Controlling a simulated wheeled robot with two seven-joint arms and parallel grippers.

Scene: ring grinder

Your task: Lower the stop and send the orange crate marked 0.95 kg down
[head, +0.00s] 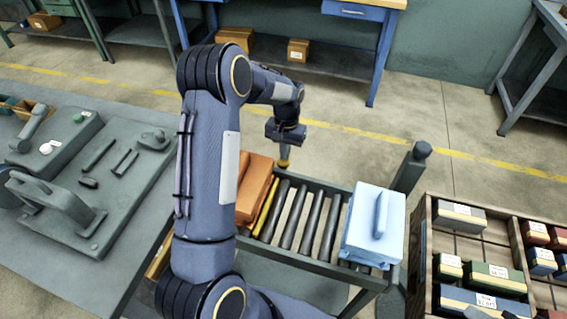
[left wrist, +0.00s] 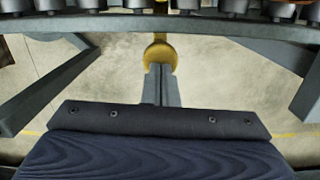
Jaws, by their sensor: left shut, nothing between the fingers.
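The orange crate (head: 257,181) sits on the roller conveyor (head: 319,263), partly hidden behind my left arm; no weight marking is readable on it. A yellow bar (head: 266,208), which looks like the stop, lies across the rollers just right of the crate. A yellow knob (head: 284,162) stands at the conveyor's far side; it also shows in the left wrist view (left wrist: 160,54). My left gripper (head: 285,146) is shut and empty, its fingertips (left wrist: 160,72) right at the knob. Whether they touch it is unclear. My right gripper is out of view.
A light blue block with a handle (head: 374,228) sits on the conveyor's right end, beside a dark post (head: 412,167). A wooden crate of small boxes (head: 425,213) stands at right. A grey bench (head: 131,203) with tools is at left. Several rollers between bar and block are bare.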

